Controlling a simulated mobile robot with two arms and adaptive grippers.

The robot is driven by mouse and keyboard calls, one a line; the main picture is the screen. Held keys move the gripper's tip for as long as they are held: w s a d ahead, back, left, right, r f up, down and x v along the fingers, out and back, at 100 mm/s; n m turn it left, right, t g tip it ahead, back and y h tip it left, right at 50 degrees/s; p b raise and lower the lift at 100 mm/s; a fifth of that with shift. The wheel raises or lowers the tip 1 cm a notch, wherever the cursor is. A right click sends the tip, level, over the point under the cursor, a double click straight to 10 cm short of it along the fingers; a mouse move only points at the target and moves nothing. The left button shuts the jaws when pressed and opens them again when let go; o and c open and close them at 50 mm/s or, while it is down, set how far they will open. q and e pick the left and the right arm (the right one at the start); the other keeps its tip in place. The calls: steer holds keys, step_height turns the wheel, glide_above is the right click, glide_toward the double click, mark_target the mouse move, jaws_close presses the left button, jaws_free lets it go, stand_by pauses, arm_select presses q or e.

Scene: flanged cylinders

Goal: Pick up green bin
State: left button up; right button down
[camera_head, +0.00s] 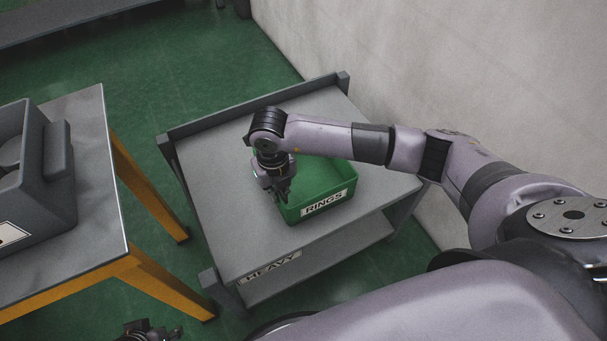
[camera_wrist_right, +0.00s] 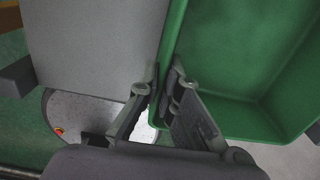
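The green bin (camera_head: 328,181) with a "RINGS" label sits upright on the top of the grey cart (camera_head: 215,180). My right gripper (camera_head: 284,196) reaches down at the bin's left wall. In the right wrist view, its fingers (camera_wrist_right: 164,82) stand close together on either side of the wall of the green bin (camera_wrist_right: 235,60), one outside and one inside, with the wall filling the narrow gap. The part of the bin in view looks empty. My left gripper (camera_head: 150,331) shows only partly at the bottom edge of the head view; its fingers are not clear.
The cart has a raised rail (camera_head: 255,103) at the back and a "HEAVY" label at the front. A wooden-legged table (camera_head: 85,125) with a grey bin (camera_head: 40,205) stands to the left. A wall (camera_head: 430,70) rises behind the cart. The cart top left of the bin is clear.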

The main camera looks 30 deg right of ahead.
steer(key=shift+r, duration=0.15)
stand_by(0.7)
steer(key=shift+r, duration=0.25)
arm_select(q)
step_height(320, 180, down, 12)
steer(key=p, duration=0.3)
steer(key=shift+r+g, duration=0.2)
steer(key=shift+g, duration=0.1)
arm_select(e)
step_height(320, 180, up, 19)
steer(key=shift+r, duration=0.15)
arm_select(q)
steer(key=shift+d+p, duration=0.1)
steer(key=shift+p, duration=0.2)
